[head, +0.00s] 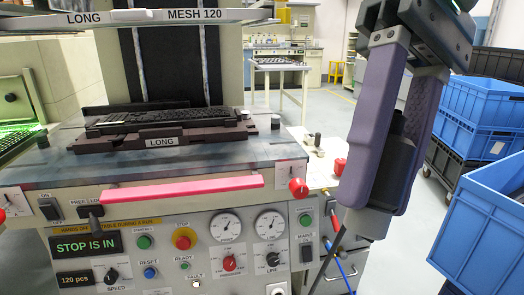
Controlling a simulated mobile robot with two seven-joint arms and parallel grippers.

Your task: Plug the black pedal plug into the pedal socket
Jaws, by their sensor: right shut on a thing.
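My right gripper (385,140) is at the right of the head view, pointing down, its two purple-grey fingers shut on the black plug (388,165). The plug is a dark body between the fingers, with a lighter grey end (367,220) below them. A dark cable (331,262) shows below and left of the plug; where it joins is unclear. The gripper is in front of and right of the machine's control panel (205,275). I cannot make out the pedal socket with certainty. My left gripper is not in view.
A pink bar (182,188) and a red knob (299,188) stick out from the machine front. Blue crates (490,225) stand at the right. Red and blue cables (344,270) hang beside the panel.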

